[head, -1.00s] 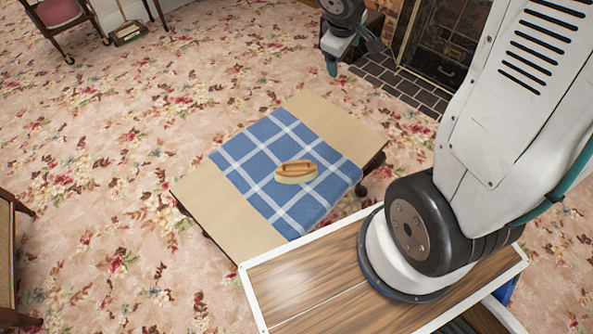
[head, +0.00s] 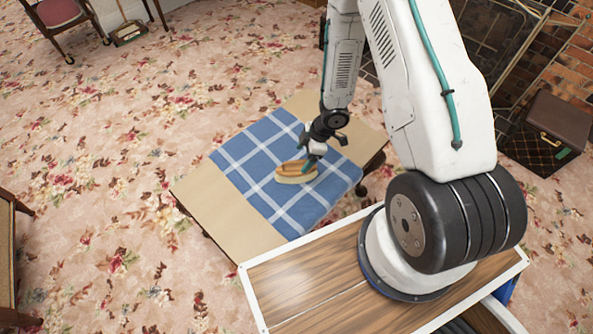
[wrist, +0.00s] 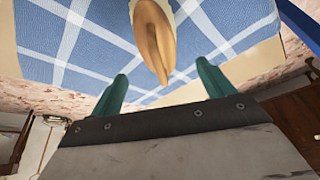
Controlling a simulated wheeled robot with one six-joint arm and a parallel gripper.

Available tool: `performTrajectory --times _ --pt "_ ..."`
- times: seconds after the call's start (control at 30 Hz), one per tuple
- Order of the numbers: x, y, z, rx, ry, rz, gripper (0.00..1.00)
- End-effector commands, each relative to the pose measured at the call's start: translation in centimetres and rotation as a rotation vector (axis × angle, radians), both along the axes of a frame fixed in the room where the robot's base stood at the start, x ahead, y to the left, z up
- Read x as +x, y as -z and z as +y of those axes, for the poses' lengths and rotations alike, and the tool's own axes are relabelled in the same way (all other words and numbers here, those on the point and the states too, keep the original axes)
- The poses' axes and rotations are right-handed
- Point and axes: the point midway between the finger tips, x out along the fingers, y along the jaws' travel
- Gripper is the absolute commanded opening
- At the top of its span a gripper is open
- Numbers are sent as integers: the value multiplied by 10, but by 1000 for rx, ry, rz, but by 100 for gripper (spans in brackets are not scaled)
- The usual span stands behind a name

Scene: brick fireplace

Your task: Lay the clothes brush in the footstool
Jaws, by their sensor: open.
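The clothes brush (head: 292,178), tan wood with a pale bristle side, lies on a blue checked cloth (head: 245,160) on a low table. It also shows in the wrist view (wrist: 152,35), its narrow end pointing between my fingers. My gripper (head: 311,163) is over the table at the brush's right end. In the wrist view my gripper (wrist: 161,70) is open, one teal finger on each side of the brush's line, with nothing held. A brown box-like piece with a dark diamond-patterned part (head: 548,135) by the hearth may be the footstool; its opening is not clear.
The tan table (head: 210,205) has bare ends beside the cloth. My wood-topped base lies close to its near edge. A brick fireplace (head: 575,50) is at the upper right. Chairs stand at the left, and open flowered carpet (head: 110,130) lies between.

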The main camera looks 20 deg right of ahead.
Motion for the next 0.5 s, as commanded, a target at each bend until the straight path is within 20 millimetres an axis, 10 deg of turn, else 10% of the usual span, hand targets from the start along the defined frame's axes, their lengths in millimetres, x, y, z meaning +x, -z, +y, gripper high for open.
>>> performTrajectory --times 0.5 --pt "10 55 31 -2 0 0 80"
